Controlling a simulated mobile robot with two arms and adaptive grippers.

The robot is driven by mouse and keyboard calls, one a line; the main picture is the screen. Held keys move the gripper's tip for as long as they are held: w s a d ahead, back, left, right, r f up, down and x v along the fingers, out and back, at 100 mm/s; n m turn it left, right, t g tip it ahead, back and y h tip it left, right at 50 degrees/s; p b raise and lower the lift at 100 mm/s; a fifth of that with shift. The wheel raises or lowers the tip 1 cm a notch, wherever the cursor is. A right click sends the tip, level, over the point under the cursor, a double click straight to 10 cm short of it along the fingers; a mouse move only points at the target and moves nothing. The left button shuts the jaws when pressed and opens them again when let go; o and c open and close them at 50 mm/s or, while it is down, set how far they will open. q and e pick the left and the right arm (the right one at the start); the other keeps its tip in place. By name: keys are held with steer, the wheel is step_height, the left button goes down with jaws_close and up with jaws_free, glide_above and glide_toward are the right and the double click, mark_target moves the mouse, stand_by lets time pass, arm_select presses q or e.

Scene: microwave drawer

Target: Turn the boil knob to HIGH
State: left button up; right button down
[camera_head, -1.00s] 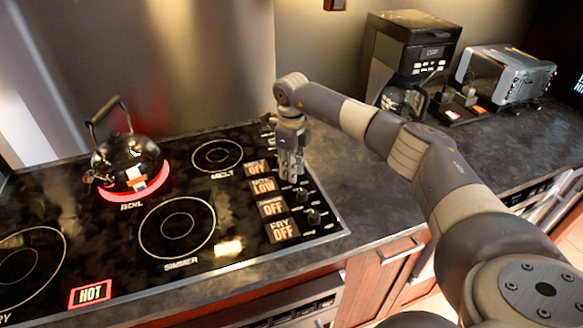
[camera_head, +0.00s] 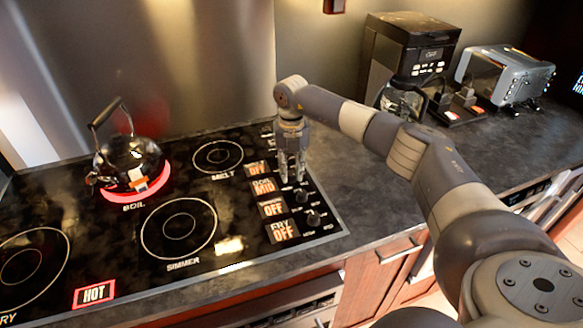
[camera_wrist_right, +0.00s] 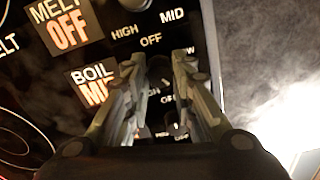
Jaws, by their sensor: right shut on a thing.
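My right gripper (camera_head: 292,180) points down at the knob column on the right side of the stovetop. In the wrist view its fingers (camera_wrist_right: 158,62) are closed around the boil knob, which is mostly hidden between them. The boil display (camera_head: 264,187) beside it reads MID; in the wrist view this display (camera_wrist_right: 92,86) is partly covered by a finger. The kettle (camera_head: 130,158) sits on the boil burner, whose ring (camera_head: 165,178) glows red. My left gripper is not in view.
The melt display (camera_head: 257,169), simmer display (camera_head: 272,208) and fry display (camera_head: 282,230) all read OFF. Other knobs (camera_head: 313,218) lie just in front of the gripper. A coffee maker (camera_head: 412,45) and toaster (camera_head: 508,72) stand at the back right. The counter (camera_head: 370,205) to the right is clear.

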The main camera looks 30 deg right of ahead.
mark_target(292, 173)
steer(key=m+p, duration=0.1)
steer(key=m, duration=0.5)
steer(key=shift+w+r, duration=0.1)
steer(key=shift+r, duration=0.05)
steer(key=m+p, duration=0.2)
steer(key=m, duration=0.4)
steer(key=shift+m, duration=0.4)
steer(key=c, duration=1.3)
jaws_free()
steer(key=shift+c, duration=0.2)
step_height(292, 173, up, 12)
steer(key=shift+f, duration=0.2)
